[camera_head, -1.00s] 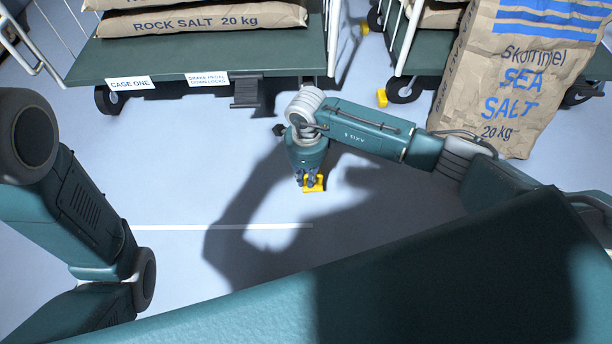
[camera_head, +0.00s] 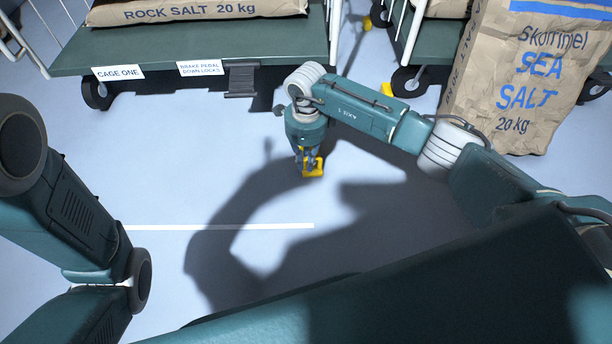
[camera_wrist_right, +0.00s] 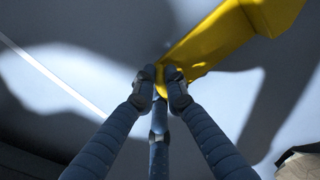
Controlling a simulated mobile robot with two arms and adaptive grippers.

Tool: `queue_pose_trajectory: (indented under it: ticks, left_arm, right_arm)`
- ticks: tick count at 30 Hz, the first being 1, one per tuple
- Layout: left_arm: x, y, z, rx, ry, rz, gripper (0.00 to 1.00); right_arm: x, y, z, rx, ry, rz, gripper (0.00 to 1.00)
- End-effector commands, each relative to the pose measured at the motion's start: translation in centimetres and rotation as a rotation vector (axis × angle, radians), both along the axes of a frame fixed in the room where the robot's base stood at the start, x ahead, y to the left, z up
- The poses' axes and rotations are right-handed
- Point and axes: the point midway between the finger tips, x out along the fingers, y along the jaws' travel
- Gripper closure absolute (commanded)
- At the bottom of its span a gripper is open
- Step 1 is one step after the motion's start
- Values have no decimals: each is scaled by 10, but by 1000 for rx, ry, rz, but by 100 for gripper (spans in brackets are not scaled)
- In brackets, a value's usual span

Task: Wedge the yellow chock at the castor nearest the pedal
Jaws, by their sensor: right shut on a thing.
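The yellow chock (camera_head: 314,168) is in my right gripper (camera_head: 307,168), which points down over the floor and is shut on it. In the right wrist view the chock (camera_wrist_right: 215,38) reaches up and right from between the fingertips (camera_wrist_right: 163,88). I cannot tell how high it is above the floor. The brake pedal (camera_head: 241,80) hangs at the front edge of the cage one trolley (camera_head: 200,52), up and left of my gripper. A castor (camera_head: 97,94) shows under the trolley's left end. The castor nearest the pedal's right side is hidden behind my arm, if there. My left gripper is not in view.
A second trolley with a castor (camera_head: 410,81) stands to the right. Another yellow block (camera_head: 387,90) lies beside that castor, and one more (camera_head: 367,22) farther back. A tall sea salt sack (camera_head: 525,80) stands at the right. The floor before cage one is clear.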

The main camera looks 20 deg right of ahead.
Motion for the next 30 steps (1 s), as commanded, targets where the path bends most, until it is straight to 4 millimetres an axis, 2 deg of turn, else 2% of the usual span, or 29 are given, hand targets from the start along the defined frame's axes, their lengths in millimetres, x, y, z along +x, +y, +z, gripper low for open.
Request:
queue_pose_trajectory:
  ticks: [1,9,11,18,30]
  left_arm:
    - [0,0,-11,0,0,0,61]
    - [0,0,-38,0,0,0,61]
    - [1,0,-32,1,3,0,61]
    - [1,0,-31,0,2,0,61]
    - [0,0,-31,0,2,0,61]
  right_arm:
    - [8,-1,-3,0,-4,-1,100]
    - [37,-10,-3,0,-4,0,100]
    - [43,-11,2,1,0,-1,100]
    - [57,-15,2,1,0,0,100]
    - [60,-17,1,1,-2,1,100]
